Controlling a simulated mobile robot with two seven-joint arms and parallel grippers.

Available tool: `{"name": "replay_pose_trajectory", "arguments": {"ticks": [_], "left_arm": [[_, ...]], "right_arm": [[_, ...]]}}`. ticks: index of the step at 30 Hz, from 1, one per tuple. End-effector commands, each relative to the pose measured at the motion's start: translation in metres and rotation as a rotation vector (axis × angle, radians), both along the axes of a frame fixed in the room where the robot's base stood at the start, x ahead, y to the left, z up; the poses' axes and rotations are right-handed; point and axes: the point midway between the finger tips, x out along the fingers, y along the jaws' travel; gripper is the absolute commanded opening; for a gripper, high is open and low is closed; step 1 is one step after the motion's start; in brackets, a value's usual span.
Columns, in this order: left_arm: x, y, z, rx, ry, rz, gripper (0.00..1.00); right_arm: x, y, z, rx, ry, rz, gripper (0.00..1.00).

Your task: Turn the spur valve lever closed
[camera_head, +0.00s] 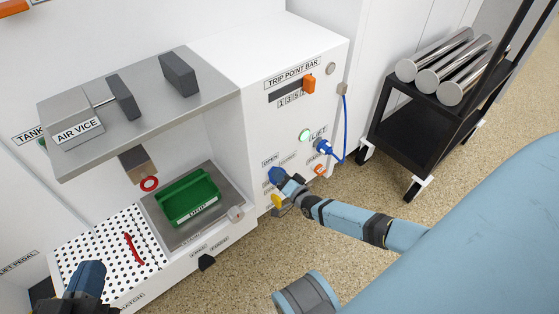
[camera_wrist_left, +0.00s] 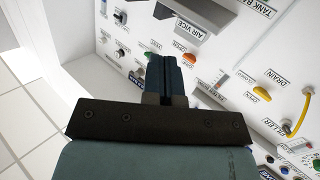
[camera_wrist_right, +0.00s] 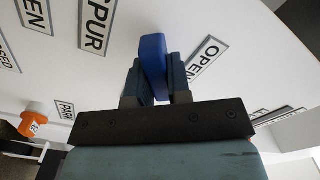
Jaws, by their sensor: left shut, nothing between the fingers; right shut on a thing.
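The spur valve lever (camera_wrist_right: 153,68) is a blue handle on the white panel, between a SPUR label (camera_wrist_right: 97,25) and an OPEN label (camera_wrist_right: 206,54). My right gripper (camera_wrist_right: 156,85) is shut on it, one finger on each side. In the head view the lever's blue end (camera_head: 275,174) shows just beyond my right gripper (camera_head: 287,184), below an OPEN label. The lever's pivot is hidden. My left gripper (camera_head: 90,272) is shut and empty above the perforated plate at lower left. Its closed fingers also show in the left wrist view (camera_wrist_left: 166,75).
A yellow handle (camera_head: 276,200) sits just below my right gripper. A black cart (camera_head: 427,122) holds metal cylinders at right.

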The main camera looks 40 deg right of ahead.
Motion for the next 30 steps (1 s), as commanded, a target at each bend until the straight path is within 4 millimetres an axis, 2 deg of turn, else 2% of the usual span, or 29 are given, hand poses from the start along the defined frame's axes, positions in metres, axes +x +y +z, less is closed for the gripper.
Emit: {"name": "replay_pose_trajectory", "arguments": {"ticks": [15,22,30], "left_arm": [[0.011,0.006,-0.003,0.081,-0.125,0.001,0.00],[0.015,0.008,0.001,0.101,-0.175,0.004,0.00],[0.017,0.010,0.002,0.117,-0.196,0.006,0.00]], "right_arm": [[0.000,-0.001,-0.005,0.451,0.036,0.001,0.00],[0.000,-0.001,-0.005,0.580,0.047,0.000,0.00],[0.000,-0.001,-0.005,0.653,0.051,0.000,0.00]]}}
